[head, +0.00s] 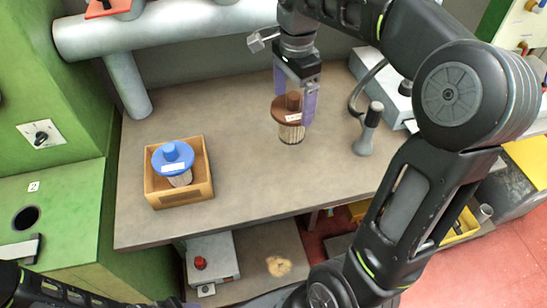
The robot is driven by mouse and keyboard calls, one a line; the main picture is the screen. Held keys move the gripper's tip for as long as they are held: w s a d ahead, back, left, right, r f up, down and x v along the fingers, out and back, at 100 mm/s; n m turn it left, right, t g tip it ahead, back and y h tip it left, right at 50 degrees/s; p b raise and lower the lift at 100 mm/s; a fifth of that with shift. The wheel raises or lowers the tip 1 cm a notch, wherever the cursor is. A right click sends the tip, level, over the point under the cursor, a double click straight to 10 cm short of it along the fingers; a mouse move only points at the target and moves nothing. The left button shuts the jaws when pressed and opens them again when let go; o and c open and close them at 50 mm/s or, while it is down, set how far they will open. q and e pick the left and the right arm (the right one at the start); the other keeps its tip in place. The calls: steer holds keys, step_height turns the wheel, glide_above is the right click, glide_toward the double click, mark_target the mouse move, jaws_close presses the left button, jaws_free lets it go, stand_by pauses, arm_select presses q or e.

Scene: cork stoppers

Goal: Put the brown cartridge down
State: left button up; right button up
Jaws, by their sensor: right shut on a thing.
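The brown cartridge (287,112) has a brown lid with a knob, a white label and a pale pleated body. My right gripper (295,100), with purple fingers, is shut on its knob from above. The cartridge is upright over the middle of the grey-brown worktop (240,125); I cannot tell whether its base touches the surface. My left arm shows only at the bottom left edge, and its jaws cannot be made out.
A wooden box (179,199) on the left of the worktop holds a blue-lidded cartridge (172,156). A grey handled tool (368,130) stands right of the brown cartridge, near a pale device (385,85). Worktop between box and brown cartridge is clear.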

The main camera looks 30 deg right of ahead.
mark_target(291, 131)
steer(key=shift+f, duration=3.15)
steer(key=shift+f, duration=0.1)
steer(key=shift+f+p, duration=0.45)
steer(key=shift+f, duration=1.3)
steer(key=shift+f, duration=0.2)
steer(key=o, duration=1.8)
steer(key=shift+c, duration=0.2)
